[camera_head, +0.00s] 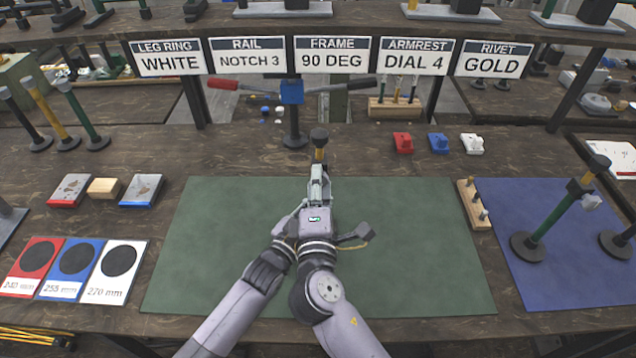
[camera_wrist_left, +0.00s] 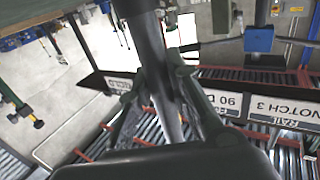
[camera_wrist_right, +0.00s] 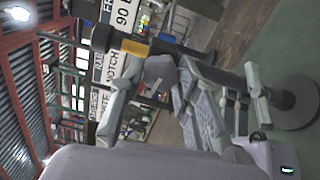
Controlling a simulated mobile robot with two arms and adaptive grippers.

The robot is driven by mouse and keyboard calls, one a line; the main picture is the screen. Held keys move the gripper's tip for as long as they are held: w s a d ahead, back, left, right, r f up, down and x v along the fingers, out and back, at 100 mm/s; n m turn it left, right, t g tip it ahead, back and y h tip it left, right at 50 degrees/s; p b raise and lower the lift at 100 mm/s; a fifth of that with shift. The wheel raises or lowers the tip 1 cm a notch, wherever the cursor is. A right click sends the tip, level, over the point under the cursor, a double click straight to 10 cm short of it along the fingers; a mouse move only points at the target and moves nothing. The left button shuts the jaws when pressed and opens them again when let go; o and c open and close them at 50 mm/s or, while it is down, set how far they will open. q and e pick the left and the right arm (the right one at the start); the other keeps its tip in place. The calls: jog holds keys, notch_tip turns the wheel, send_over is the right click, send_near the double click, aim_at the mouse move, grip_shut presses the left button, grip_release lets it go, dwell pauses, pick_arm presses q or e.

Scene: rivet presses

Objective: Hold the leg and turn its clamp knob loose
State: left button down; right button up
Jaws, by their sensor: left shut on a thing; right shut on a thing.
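The leg stands upright near the middle of the green mat (camera_head: 400,230). Its black top (camera_head: 319,135) and yellow section (camera_head: 319,153) show above my grippers in the head view. In the left wrist view my left gripper (camera_wrist_left: 165,85) is shut on the leg's dark post (camera_wrist_left: 145,35). In the right wrist view the yellow band (camera_wrist_right: 133,48) and round base (camera_wrist_right: 295,108) of the leg show. My right gripper (camera_head: 319,172) is shut at the leg's collar, apparently on the clamp knob (camera_wrist_right: 160,72).
A peg block (camera_head: 474,205) stands at the mat's right edge. A blue mat (camera_head: 540,285) farther right bears a green leg (camera_head: 552,222). A blue fixture with a red handle (camera_head: 291,92) stands behind. The mat is clear on both sides of my arms.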

jog(key=n, duration=0.9)
jog(key=shift+f, duration=0.2)
jog(key=shift+n, duration=0.4)
jog(key=o, duration=1.2)
jog(key=s, duration=1.2)
jog(key=shift+r, duration=0.1)
